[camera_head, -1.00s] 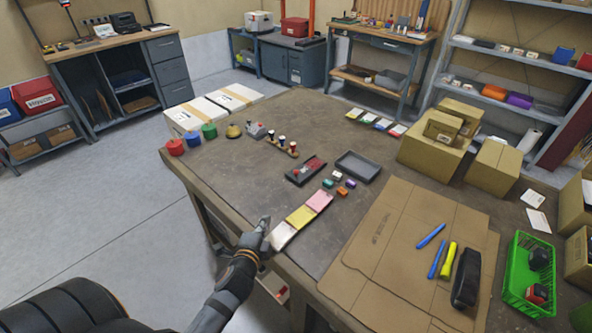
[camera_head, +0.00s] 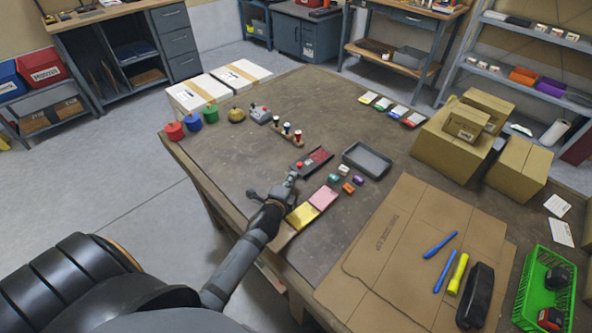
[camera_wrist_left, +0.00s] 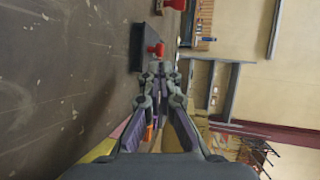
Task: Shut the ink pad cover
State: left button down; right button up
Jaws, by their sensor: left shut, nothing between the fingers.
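The ink pad (camera_head: 319,156) is a dark flat case with a red inside, lying on the table. It looks open, with red showing. A small red thing sits at its near end; I cannot tell the cover's exact angle. In the left wrist view a dark slab (camera_wrist_left: 139,46) with a red knob-like thing (camera_wrist_left: 157,49) beside it shows past the fingertips; I cannot tell whether it is the cover. My left gripper (camera_head: 291,178) is shut and empty, just on the near side of the ink pad; it also shows in the left wrist view (camera_wrist_left: 158,73). My right gripper is out of view.
A grey tray (camera_head: 367,174) lies right of the ink pad, with several small coloured blocks (camera_head: 348,188) near it. Yellow and pink pads (camera_head: 312,206) lie by the left gripper. A stamp rack (camera_head: 287,134) stands behind.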

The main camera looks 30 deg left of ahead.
aim_at(314, 164)
pick_arm(q)
jog(key=x, duration=0.4)
jog(key=shift+w, duration=0.25)
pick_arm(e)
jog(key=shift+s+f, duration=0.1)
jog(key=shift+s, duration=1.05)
pick_arm(q)
jog(key=shift+w+f, duration=0.1)
jog(key=shift+w, duration=0.05)
jog(key=w+d, duration=0.1)
jog(key=w, duration=0.1)
jog(key=w+b, duration=0.1)
jog(key=w, duration=0.2)
jog(key=w+d+b, duration=0.1)
jog(key=w, duration=0.1)
jog(key=shift+w+d+f, duration=0.15)
jog(key=shift+w+d, duration=0.3)
jog(key=shift+w, duration=0.1)
jog(key=shift+r, duration=0.3)
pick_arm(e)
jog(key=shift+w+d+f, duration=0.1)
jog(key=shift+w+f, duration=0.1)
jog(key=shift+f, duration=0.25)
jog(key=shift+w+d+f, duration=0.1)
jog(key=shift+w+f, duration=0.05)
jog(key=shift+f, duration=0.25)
